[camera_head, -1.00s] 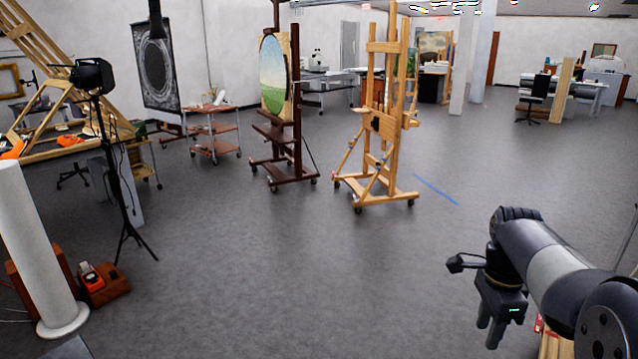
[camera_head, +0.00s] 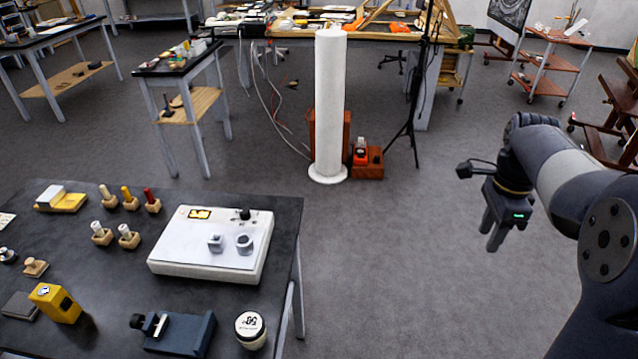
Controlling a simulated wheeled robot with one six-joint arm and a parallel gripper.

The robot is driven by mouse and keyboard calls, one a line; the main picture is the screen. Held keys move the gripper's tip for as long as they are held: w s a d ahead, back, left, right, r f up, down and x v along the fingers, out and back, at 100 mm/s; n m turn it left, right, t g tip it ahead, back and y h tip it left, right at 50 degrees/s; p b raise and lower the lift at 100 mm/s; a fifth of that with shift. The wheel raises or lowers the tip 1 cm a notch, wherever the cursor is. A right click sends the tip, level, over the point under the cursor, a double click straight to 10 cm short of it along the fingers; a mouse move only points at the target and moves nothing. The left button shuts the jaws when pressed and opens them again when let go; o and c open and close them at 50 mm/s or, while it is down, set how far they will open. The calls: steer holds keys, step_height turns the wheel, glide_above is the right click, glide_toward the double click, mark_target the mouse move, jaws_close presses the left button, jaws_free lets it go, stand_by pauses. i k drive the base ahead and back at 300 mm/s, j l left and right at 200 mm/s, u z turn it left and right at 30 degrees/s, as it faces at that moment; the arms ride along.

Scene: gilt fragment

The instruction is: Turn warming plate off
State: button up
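The warming plate looks to be the flat white box (camera_head: 205,265) on the dark table at lower left. It has a small lit yellow display (camera_head: 199,213) and a black knob (camera_head: 243,214) along its far edge. Two small grey-white pieces stand on its top. I cannot read the display or the knob's setting. My gripper (camera_head: 493,236) hangs over the floor at right, fingers pointing down, well apart from the plate and holding nothing visible. Its fingers show from an angle that hides how far apart they are.
The dark table (camera_head: 285,212) also bears a yellow block, wooden-based pegs, a blue-grey vise-like tool (camera_head: 180,333) and a round white-lidded jar (camera_head: 250,330). A white column (camera_head: 329,110) and a tripod stand farther back. The floor between table and arm is clear.

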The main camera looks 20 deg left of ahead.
mark_target(245, 214)
steer(key=i+u, duration=0.2)
steer(key=u, duration=0.25)
steer(key=i+u, duration=0.2)
steer(key=u, duration=0.3)
steer(key=i+l+u, duration=0.1)
steer(key=u, duration=0.35)
steer(key=i+l+u, duration=0.2)
steer(key=u, duration=0.25)
steer(key=i+l+u, duration=0.35)
steer(key=u, duration=0.15)
